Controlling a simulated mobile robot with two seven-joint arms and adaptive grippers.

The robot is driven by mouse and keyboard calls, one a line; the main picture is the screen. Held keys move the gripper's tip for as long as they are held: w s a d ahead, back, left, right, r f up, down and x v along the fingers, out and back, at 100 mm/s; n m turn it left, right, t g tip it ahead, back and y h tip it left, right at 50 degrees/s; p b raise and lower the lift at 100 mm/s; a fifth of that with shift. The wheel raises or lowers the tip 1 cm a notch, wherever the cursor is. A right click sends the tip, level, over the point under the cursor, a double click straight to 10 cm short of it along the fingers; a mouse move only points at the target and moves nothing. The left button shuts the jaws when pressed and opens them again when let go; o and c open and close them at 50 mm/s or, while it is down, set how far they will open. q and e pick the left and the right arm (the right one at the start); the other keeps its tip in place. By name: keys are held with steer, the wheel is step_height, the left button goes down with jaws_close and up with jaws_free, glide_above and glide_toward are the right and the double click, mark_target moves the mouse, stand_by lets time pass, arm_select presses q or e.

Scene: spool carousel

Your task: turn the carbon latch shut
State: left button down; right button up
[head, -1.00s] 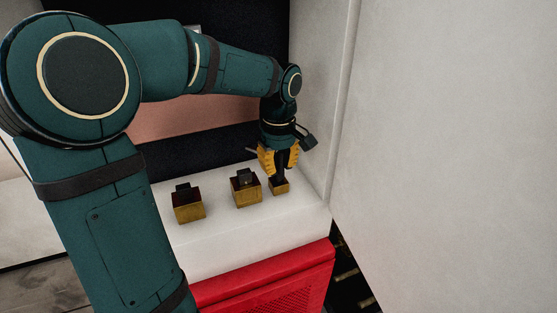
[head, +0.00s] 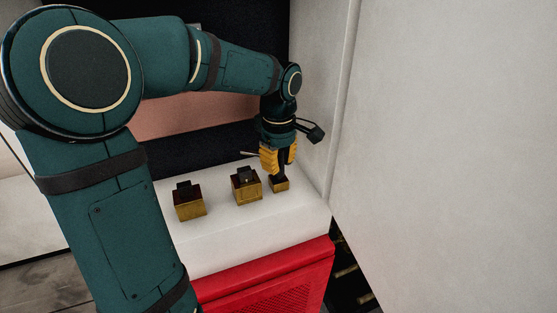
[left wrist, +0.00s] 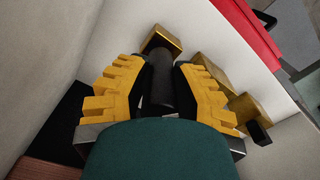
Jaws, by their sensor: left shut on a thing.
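Three small brass boxes with dark tops stand in a row on the white surface: a left box (head: 189,206), a middle box (head: 246,190) and a right box (head: 280,185). No label shows which one is the carbon latch. My left gripper (head: 280,177), with yellow fingers, points down over the right box and is shut on its dark latch handle. The left wrist view shows the brass right box (left wrist: 168,34) beyond the gripper (left wrist: 161,60) and the dark handle (left wrist: 161,88) between the fingers, which partly hide it. My right gripper is out of view.
A white wall (head: 440,120) stands close to the right of the gripper. A red panel (head: 275,282) lies below the front edge of the white surface (head: 240,235). The middle box is close on the gripper's left.

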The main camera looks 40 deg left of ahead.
arm_select(q)
steer(key=shift+f, duration=0.1)
steer(key=c, duration=0.7)
jaws_free()
step_height(320, 180, up, 12)
steer(key=shift+r, duration=0.1)
steer(key=shift+c, duration=0.2)
